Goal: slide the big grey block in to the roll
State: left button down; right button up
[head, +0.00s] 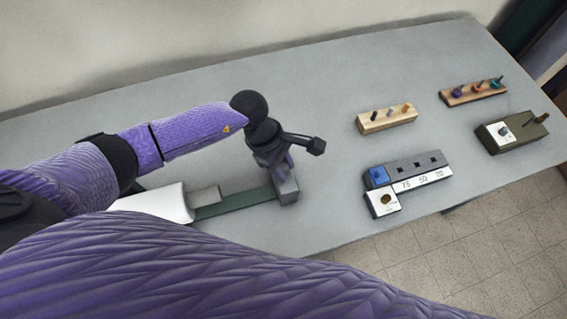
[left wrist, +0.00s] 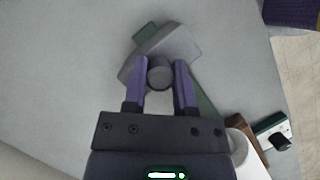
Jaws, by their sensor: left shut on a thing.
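The big grey block (head: 288,189) sits at the right end of a dark green rail (head: 235,203). In the left wrist view the block (left wrist: 178,42) has a round grey knob (left wrist: 160,74) on top. My left gripper (head: 280,165) is over the block, its purple fingers (left wrist: 160,78) closed on either side of the knob. The white roll (head: 152,203) lies at the left end of the rail, apart from the block; it also shows at the lower right of the left wrist view (left wrist: 243,150). My right gripper is not in view.
A smaller grey block (head: 205,196) stands beside the roll. To the right are a grey numbered block (head: 420,168) with a blue part, two wooden peg racks (head: 387,118) (head: 472,93) and a dark green box (head: 513,133). The table behind the rail is clear.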

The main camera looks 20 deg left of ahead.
pick_arm(q)
jog(key=shift+a, duration=0.1)
dwell(0.8)
jog(key=s+a+p, duration=0.1)
jog(key=s+a, duration=0.5)
jog(key=a, duration=0.4)
jog(key=shift+s, duration=0.4)
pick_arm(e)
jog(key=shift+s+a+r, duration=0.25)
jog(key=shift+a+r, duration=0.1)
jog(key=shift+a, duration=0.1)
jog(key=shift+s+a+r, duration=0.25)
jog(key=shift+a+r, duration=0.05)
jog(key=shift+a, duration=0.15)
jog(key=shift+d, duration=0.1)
pick_arm(q)
jog(key=shift+c, duration=2.1)
grip_release()
jog(key=p+v, duration=0.1)
jog(key=v, duration=0.9)
jog(key=shift+p, duration=0.4)
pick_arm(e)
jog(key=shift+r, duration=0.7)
